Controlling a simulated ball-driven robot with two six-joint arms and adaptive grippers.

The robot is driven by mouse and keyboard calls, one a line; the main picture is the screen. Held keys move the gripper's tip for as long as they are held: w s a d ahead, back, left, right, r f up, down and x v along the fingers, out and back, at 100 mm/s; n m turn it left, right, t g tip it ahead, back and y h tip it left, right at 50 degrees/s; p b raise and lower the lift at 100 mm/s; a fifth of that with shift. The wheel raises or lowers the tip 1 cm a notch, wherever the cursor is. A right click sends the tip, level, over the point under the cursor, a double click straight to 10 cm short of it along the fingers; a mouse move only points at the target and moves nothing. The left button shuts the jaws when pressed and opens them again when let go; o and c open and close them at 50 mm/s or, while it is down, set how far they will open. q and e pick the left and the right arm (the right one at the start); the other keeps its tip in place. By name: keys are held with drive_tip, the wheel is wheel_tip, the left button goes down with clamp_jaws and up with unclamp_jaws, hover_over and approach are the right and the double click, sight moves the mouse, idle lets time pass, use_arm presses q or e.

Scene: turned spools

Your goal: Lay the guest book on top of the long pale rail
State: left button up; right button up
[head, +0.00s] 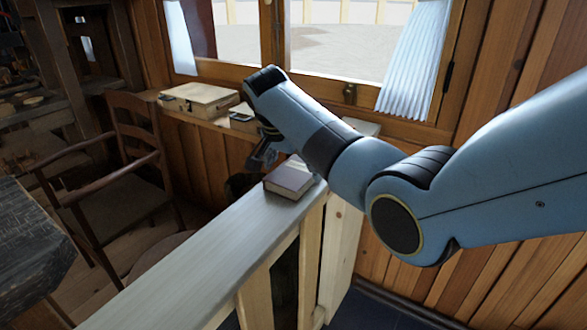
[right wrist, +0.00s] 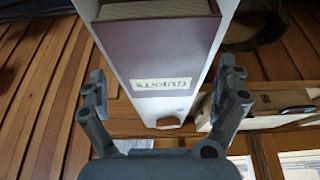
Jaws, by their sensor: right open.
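The guest book (head: 290,180), dark brown with a pale "GUESTS" label, lies flat on top of the long pale rail (head: 205,240), near the rail's far end. In the right wrist view, the book (right wrist: 160,50) shows its labelled brown face and a strip of page edges, with the pale rail (right wrist: 163,112) around it. My right gripper (head: 265,156) is just beyond the book in the head view. Its two fingers (right wrist: 163,85) are spread wide and hold nothing; they appear clear of the book. My left gripper is not in view.
A pale case (head: 200,98) and a small item (head: 242,115) sit on the window ledge behind. A wooden armchair (head: 130,160) stands left of the rail, with a dark table (head: 30,240) at the far left. The near rail top is bare.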

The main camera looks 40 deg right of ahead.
drive_tip(key=v, duration=1.1)
drive_tip(key=shift+a+r, duration=0.2)
drive_tip(key=shift+s, duration=0.1)
